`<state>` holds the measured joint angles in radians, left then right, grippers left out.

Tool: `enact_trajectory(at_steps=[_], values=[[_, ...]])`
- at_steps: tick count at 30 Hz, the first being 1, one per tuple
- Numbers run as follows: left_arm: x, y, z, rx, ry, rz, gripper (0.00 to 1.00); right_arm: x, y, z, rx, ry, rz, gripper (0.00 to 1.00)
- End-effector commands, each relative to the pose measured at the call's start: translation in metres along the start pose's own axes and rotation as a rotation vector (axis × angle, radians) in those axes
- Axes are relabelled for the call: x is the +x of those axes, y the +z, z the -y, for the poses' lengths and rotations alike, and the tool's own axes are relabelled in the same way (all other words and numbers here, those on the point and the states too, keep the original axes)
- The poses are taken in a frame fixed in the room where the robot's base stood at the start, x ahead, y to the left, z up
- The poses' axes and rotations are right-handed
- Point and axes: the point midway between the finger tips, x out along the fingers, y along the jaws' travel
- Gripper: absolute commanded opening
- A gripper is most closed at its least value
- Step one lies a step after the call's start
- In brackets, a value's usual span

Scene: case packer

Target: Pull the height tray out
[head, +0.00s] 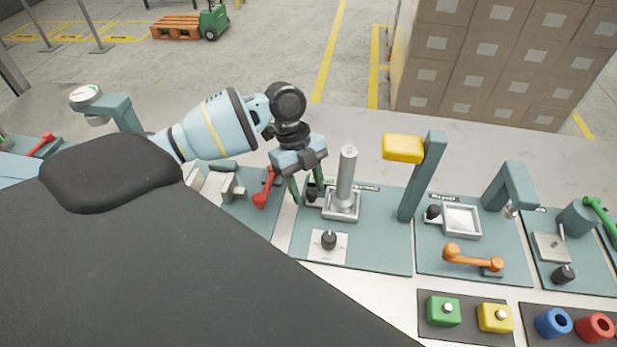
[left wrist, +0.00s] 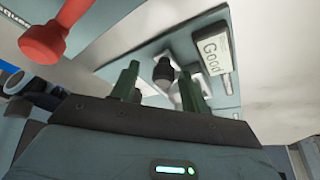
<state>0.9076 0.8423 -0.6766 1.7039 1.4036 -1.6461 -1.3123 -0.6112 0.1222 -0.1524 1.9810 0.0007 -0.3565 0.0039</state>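The height tray (head: 341,206) is a small square metal tray on a teal station plate, with an upright grey metal cylinder (head: 347,170) standing on it. A black knob (head: 312,193) is at its left side; the knob also shows in the left wrist view (left wrist: 163,70). My left gripper (head: 308,188) points down over this knob. In the left wrist view its two green fingers (left wrist: 158,72) are apart, with the knob between or just beyond their tips; contact cannot be told. My right gripper is not in view.
A teal post with a yellow head (head: 403,149) stands right of the cylinder. A red handle (head: 265,188) is close left of my gripper. A "Good" sign (left wrist: 212,50) is near the knob. Another knob (head: 329,240) sits in front. Further right are another tray (head: 461,220) and an orange handle (head: 470,258).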

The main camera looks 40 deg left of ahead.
Motion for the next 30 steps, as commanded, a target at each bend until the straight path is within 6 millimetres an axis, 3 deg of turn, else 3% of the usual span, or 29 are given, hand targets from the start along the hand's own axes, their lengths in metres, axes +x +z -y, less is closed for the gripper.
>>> enact_trajectory(at_steps=[8,21,30], values=[[-0.006,-0.001,0.001,0.002,-0.004,-0.001,0.46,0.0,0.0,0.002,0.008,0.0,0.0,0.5],[-0.068,0.0,0.0,0.0,-0.002,0.0,0.46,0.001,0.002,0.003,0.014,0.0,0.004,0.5],[-0.079,0.0,-0.001,0.0,-0.001,-0.001,0.46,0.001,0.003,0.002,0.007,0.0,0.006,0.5]])
